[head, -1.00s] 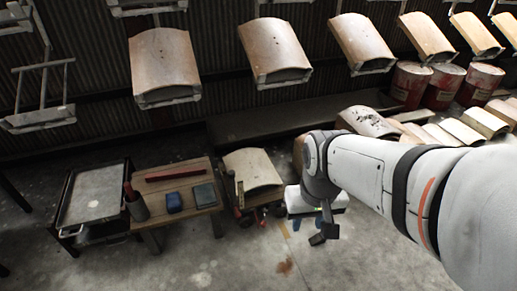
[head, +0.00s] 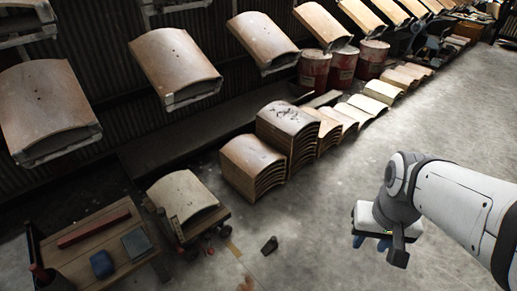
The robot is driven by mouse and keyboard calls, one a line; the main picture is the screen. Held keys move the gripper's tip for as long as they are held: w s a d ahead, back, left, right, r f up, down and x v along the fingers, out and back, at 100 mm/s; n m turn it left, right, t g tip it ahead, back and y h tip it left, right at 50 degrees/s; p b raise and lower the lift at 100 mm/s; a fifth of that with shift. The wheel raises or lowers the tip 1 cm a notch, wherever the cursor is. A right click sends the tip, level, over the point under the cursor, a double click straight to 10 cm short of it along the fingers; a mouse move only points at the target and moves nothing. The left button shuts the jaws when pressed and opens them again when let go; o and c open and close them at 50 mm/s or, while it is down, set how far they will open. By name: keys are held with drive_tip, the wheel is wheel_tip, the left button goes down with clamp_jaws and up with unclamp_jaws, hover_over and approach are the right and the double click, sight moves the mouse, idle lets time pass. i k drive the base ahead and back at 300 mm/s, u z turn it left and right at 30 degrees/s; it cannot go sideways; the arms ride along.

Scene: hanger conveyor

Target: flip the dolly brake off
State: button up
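The dolly (head: 207,222) is a low wooden cart on small wheels, left of the middle in the head view, with a pale curved panel (head: 183,194) on it. Dark upright parts and small reddish parts show at its near left side. The brake is too small for me to make out. My gripper (head: 371,241) hangs over open floor at the right, well clear of the dolly. Its two blue fingertips show apart under the white body, with nothing seen between them.
A wooden bench (head: 103,252) with a blue box (head: 102,264) stands close left of the dolly. Stacks of curved panels (head: 252,165) stand behind it. A small dark object (head: 270,245) lies on the floor between dolly and gripper. The floor at right is clear.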

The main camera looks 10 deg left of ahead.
sight(210, 246)
drive_tip(key=z, duration=0.2)
drive_tip(key=k, duration=1.65)
drive_tip(key=u, duration=1.2)
drive_tip(key=i, duration=1.65)
drive_tip(key=u, duration=0.1)
